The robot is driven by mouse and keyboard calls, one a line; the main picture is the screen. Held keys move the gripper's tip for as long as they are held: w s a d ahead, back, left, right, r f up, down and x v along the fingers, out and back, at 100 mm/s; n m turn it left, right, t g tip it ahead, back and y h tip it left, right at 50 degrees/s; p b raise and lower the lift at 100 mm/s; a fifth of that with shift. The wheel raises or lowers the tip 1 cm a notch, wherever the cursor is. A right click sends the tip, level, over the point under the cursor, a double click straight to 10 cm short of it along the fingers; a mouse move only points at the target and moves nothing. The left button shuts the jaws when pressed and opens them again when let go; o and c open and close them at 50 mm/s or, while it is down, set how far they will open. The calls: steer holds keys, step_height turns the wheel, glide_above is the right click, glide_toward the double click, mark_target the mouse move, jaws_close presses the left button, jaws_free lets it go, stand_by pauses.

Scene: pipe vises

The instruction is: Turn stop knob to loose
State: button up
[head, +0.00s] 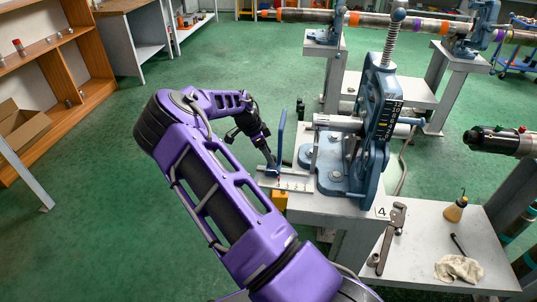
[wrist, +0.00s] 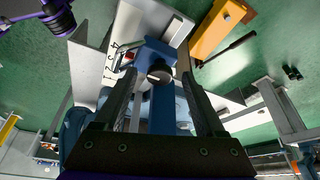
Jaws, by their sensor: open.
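A dark round knob (wrist: 159,73), which looks like the stop knob, sits on a blue bracket (wrist: 152,50) in the wrist view. My gripper (wrist: 158,80) is open, with one finger to each side of the knob as seen from the wrist. I cannot tell whether the fingers touch it. In the head view my gripper (head: 268,163) reaches down beside an upright blue bar (head: 281,135) at the left end of the vise stand. The knob is hard to make out there. A numbered scale (wrist: 112,62) lies beside the bracket.
The blue vise (head: 370,130) with its spring-topped screw stands right of my gripper. A yellow-orange block (head: 280,200) hangs at the stand's front edge. Green floor at left is clear.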

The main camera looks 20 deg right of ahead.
jaws_close()
steer(key=shift+n, duration=0.3)
steer(key=n+t+b, duration=0.1)
steer(key=n+b, duration=0.1)
steer(key=n, duration=0.1)
steer(key=shift+s, duration=0.15)
steer(key=shift+s+n+t+b, duration=0.15)
steer(key=shift+n+t+b, duration=0.7)
steer(key=shift+n, duration=1.05)
jaws_free()
